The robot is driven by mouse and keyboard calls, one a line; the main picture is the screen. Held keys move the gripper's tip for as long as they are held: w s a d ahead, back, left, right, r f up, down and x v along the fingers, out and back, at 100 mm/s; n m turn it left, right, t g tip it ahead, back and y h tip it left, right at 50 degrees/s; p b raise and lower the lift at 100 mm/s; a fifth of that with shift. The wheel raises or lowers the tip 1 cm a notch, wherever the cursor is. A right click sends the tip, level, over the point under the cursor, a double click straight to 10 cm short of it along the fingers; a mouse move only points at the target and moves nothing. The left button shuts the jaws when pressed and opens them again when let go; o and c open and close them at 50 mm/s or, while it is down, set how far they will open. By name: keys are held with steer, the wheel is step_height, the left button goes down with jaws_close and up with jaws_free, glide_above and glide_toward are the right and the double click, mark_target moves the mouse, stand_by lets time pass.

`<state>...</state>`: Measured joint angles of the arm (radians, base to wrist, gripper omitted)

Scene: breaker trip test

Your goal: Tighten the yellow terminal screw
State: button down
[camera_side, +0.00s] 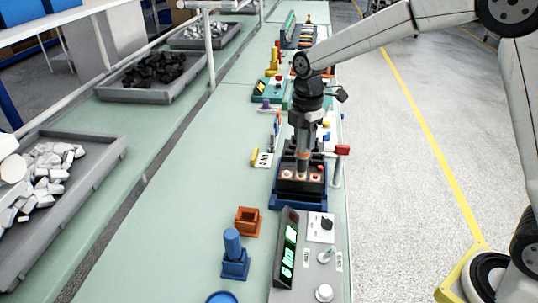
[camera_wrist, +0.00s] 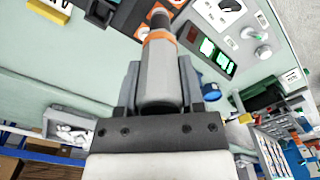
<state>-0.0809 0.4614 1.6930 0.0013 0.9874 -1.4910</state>
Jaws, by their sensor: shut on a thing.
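My gripper (camera_side: 304,128) is shut on a grey power screwdriver with an orange band (camera_wrist: 161,75), held pointing down. In the wrist view, my gripper (camera_wrist: 158,88) has one finger on each side of the screwdriver body. The dark tip of the screwdriver reaches the dark breaker unit (camera_side: 288,188), which sits in a blue holder (camera_side: 283,205). Orange-framed spots show on the unit's top around the tip. I cannot pick out the yellow terminal screw, and whether the tip touches a screw is unclear.
A panel with green displays (camera_side: 290,248) and knobs stands in front. A blue peg (camera_side: 233,245) and an orange square socket (camera_side: 248,221) are at left front. A yellow and white tag (camera_side: 262,158) lies left of the unit. The bench's left middle is clear.

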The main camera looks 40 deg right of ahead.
steer(key=shift+r, duration=2.35)
